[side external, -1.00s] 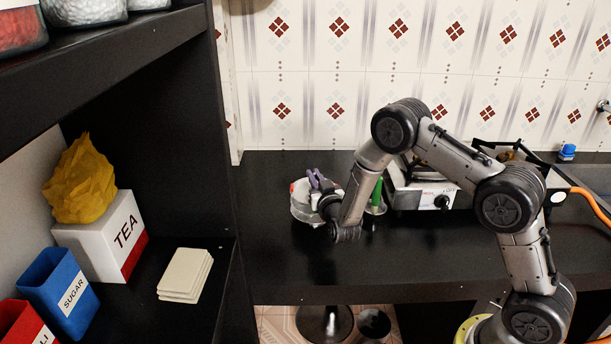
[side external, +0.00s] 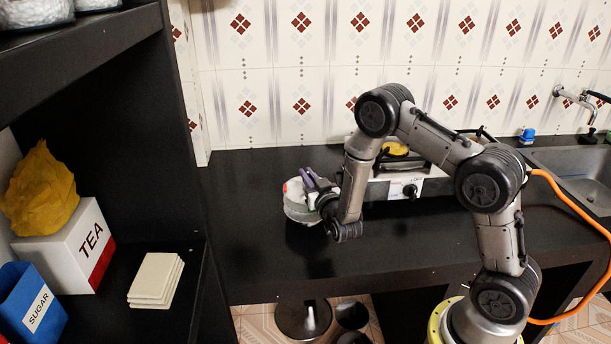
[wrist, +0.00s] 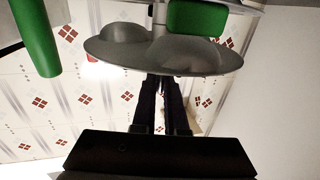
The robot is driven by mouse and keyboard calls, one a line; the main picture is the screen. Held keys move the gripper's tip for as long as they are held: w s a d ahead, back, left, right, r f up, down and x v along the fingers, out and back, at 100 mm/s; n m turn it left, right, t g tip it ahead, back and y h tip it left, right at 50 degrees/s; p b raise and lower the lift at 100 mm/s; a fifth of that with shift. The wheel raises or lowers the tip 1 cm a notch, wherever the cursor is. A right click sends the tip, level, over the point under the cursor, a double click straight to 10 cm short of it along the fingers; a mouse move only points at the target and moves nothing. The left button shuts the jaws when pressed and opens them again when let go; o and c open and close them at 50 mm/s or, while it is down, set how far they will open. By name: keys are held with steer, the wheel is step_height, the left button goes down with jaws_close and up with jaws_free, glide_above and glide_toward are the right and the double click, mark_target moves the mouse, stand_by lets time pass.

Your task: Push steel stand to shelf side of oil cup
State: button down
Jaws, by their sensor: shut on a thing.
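A grey metal round piece (wrist: 165,58), which looks like the steel stand, fills the upper middle of the wrist view with a thin upright post. My gripper (wrist: 160,80) is shut on its near edge. In the side view my gripper (side external: 318,192) is low over the counter, at a pale silvery round object (side external: 300,210) with a red spot and purple parts on top; this appears to be the same stand. A green cylinder (wrist: 36,38) and a green block (wrist: 196,17) show in the wrist view. I cannot make out the oil cup for certain.
A white stove (side external: 385,186) stands on the black counter (side external: 250,240), just right of my gripper. The shelf unit at left holds a TEA box (side external: 70,240), a SUGAR box (side external: 35,305) and pale tiles (side external: 155,279). Counter between shelf and gripper is clear.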

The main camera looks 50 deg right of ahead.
steer(key=c, duration=0.9)
jaws_free()
steer(key=v, duration=1.3)
steer(key=shift+s+a, duration=0.15)
steer(key=shift+s, duration=0.2)
